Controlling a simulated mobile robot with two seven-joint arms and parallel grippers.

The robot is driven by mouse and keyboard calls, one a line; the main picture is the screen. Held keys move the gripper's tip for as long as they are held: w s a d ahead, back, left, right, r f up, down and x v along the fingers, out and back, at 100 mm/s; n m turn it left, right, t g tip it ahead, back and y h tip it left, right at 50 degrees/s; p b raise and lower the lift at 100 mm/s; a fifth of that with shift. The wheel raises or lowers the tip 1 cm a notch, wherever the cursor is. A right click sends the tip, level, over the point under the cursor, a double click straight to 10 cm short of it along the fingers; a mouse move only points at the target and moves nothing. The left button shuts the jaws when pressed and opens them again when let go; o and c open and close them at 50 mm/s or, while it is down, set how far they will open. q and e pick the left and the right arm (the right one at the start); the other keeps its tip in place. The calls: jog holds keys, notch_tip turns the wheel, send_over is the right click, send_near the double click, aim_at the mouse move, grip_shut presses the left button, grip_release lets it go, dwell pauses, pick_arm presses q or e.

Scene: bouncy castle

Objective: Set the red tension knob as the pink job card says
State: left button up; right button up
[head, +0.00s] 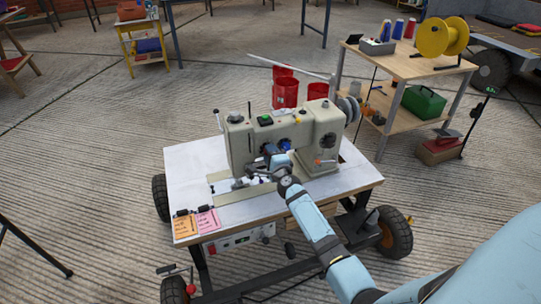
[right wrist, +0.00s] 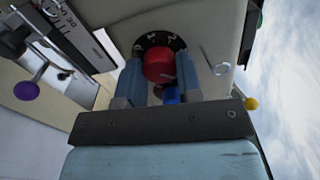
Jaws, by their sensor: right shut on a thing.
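The sewing machine (head: 240,145) stands on a white-topped wheeled table. My right gripper (head: 276,156) reaches its front from the near side. In the right wrist view the gripper (right wrist: 159,72) has one finger on each side of the red tension knob (right wrist: 158,58) and is shut on it. The knob is hidden in the head view. The pink job card (head: 208,221) lies at the table's front left; its writing is not legible. My left gripper is not in view.
An orange card (head: 185,225) lies beside the pink one. A purple-ended lever (right wrist: 27,91) is left of the fingers. Red buckets (head: 285,92) stand behind the machine, and a wooden cart (head: 405,64) with a yellow spool (head: 442,37) stands at right.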

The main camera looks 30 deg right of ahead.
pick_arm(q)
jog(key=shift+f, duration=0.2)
pick_arm(e)
jog(key=shift+f+m, duration=0.1)
jog(key=shift+m, duration=0.5)
jog(key=o, duration=0.9)
jog(key=shift+o, duration=0.2)
pick_arm(q)
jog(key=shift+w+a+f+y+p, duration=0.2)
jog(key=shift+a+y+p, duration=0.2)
jog(key=shift+p, duration=0.8)
pick_arm(e)
jog(key=v, duration=1.4)
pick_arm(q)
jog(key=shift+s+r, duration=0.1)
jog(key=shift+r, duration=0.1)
